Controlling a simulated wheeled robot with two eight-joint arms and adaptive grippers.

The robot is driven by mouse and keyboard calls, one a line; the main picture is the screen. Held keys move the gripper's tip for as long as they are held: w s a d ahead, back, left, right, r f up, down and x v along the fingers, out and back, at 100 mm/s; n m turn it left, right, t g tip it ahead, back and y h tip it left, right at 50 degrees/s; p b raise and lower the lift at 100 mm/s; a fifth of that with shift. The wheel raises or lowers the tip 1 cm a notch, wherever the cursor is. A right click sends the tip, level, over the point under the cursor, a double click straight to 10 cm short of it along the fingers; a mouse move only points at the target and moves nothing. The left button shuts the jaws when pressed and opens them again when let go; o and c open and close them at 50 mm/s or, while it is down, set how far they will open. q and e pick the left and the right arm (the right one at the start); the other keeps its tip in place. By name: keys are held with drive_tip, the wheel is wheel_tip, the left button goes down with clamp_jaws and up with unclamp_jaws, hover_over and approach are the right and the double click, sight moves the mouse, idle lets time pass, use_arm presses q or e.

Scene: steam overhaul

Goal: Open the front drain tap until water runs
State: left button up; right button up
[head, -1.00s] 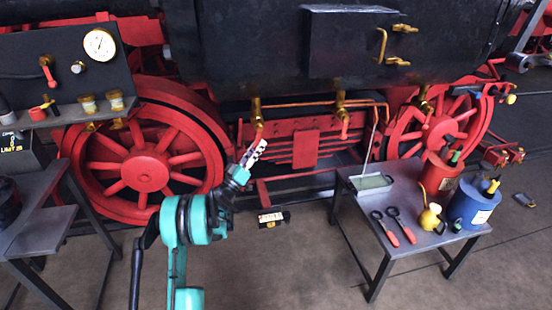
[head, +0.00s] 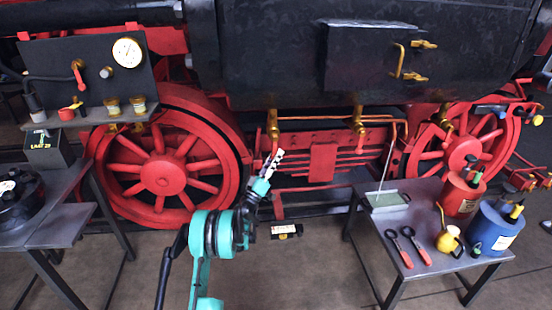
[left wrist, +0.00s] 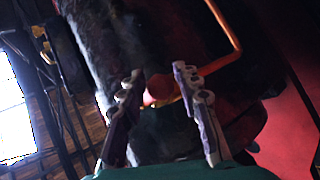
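Brass drain taps hang in a row under the dark cylinder casing. The left one (head: 272,124) has a red handle pointing down, the middle one (head: 359,122) also has a red handle, and another (head: 443,117) hangs further right. I cannot tell from a label which is the front one. My left gripper (head: 279,155) is just below the left tap. In the left wrist view its two fingers (left wrist: 158,74) are apart, with a round red handle end (left wrist: 158,90) between them. I cannot tell whether they touch it. No running water shows. My right gripper is out of view.
A small table (head: 405,245) at the right carries a tray (head: 387,202), a red can (head: 462,195), a blue can (head: 495,230) and red-handled tools. A gauge panel (head: 100,85) and a bench (head: 70,200) stand left. Red spoked wheels (head: 163,173) flank the taps.

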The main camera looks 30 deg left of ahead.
use_arm(q)
drive_tip(key=shift+o, duration=0.2)
drive_tip(key=v, duration=1.2)
